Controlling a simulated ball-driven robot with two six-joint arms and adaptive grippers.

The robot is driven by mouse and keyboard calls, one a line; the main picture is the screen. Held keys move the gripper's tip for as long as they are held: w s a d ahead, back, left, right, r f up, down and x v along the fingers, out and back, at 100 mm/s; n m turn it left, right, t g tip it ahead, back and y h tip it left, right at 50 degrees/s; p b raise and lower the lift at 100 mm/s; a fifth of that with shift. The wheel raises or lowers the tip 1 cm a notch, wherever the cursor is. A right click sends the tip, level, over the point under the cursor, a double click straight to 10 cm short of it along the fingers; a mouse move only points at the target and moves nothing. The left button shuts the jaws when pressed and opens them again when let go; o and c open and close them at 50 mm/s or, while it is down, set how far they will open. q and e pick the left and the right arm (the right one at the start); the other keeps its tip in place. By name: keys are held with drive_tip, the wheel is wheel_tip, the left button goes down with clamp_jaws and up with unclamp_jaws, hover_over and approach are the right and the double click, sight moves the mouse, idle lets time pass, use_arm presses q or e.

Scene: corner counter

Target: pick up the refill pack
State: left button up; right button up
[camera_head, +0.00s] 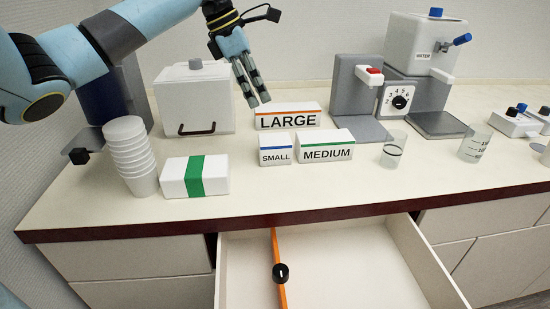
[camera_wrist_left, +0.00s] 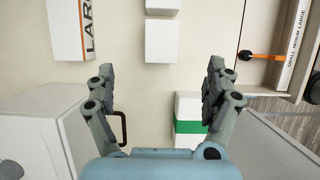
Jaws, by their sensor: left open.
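The refill pack, which I take to be the white block with a green band (camera_head: 194,176), lies on the counter near its front edge, right of the cup stack. In the left wrist view the pack (camera_wrist_left: 187,106) is partly hidden behind the right-hand finger. My left gripper (camera_head: 257,96) is open and empty, above the counter beyond the pack, near the LARGE box. The right gripper is not in view.
Stacked cups (camera_head: 129,157) stand left of the pack, and a lidded white bin (camera_head: 194,98) behind it. LARGE (camera_head: 288,117), SMALL (camera_head: 275,150) and MEDIUM (camera_head: 325,146) boxes stand to the right. An open drawer (camera_head: 340,262) with an orange divider juts out below. A dispenser (camera_head: 424,45) stands back right.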

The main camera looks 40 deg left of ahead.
use_arm(q)
drive_tip(key=b, duration=0.4)
approach(271, 139)
drive_tip(key=f, duration=0.2)
drive_tip(key=x, duration=0.3)
drive_tip(key=b+x, duration=0.1)
drive_tip(key=x, duration=0.1)
drive_tip(key=shift+w+d+r, duration=0.15)
drive_tip(key=shift+w+r, duration=0.05)
drive_tip(key=shift+w, duration=0.05)
drive_tip(key=x, duration=0.5)
drive_tip(key=shift+d+b, duration=0.1)
drive_tip(key=shift+b, duration=0.25)
drive_tip(key=shift+w+d+f, duration=0.1)
drive_tip(key=shift+f, duration=0.4)
drive_tip(key=shift+c, duration=1.1)
drive_tip(key=shift+r, duration=0.1)
drive_tip(key=c, duration=1.1)
